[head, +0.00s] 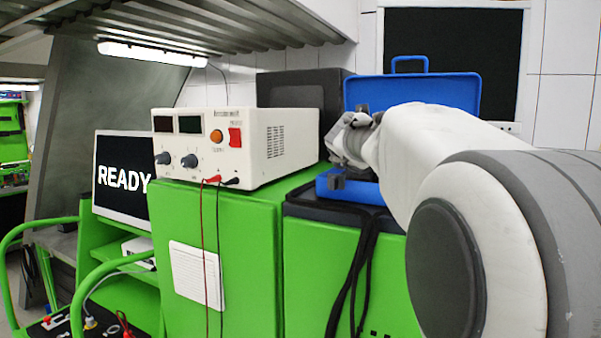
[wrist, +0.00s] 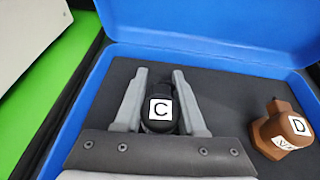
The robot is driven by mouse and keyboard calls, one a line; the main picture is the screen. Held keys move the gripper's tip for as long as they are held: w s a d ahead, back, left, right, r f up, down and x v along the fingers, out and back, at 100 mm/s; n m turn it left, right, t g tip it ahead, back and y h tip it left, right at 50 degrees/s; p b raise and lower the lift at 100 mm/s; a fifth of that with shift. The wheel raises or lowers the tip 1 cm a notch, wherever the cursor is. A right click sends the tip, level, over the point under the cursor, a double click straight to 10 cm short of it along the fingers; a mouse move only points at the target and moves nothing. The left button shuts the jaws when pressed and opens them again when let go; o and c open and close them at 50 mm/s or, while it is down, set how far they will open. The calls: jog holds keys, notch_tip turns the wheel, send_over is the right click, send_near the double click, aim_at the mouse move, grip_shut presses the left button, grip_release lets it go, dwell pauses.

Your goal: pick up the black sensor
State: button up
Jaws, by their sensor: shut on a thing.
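The black sensor (wrist: 158,118), marked with a white "C" label, sits between the two fingers of my gripper (wrist: 160,100) in the wrist view. The gripper is shut on it. The sensor is over the dark foam of the open blue case (wrist: 215,62); I cannot tell whether it touches the foam. In the head view my arm reaches to the blue case (head: 462,92), and my gripper (head: 340,178) is mostly hidden behind my own wrist. The sensor cannot be made out there.
A brown hex-shaped part (wrist: 281,128) labelled "D" lies in the foam to the right. A white power supply (head: 250,145) with red and black leads stands left of the case on the green bench (head: 225,220). A screen (head: 122,178) reads "READY". Black straps (head: 358,265) hang below the case.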

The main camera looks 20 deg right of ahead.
grip_shut()
jog(key=shift+r, duration=0.1)
notch_tip(320, 180, up, 5)
jog(key=shift+f+p, duration=0.2)
jog(key=shift+p, duration=0.55)
jog(key=s+d+r, duration=0.2)
jog(key=s, duration=0.1)
jog(key=s+d+r+p, duration=0.1)
jog(key=s+d+r, duration=0.1)
jog(key=s, duration=0.1)
jog(key=s+d+r, duration=0.2)
jog(key=s, duration=0.1)
jog(key=shift+s+d+r+p, duration=0.15)
jog(key=shift+s+d+p, duration=0.1)
jog(key=shift+s+p, duration=0.1)
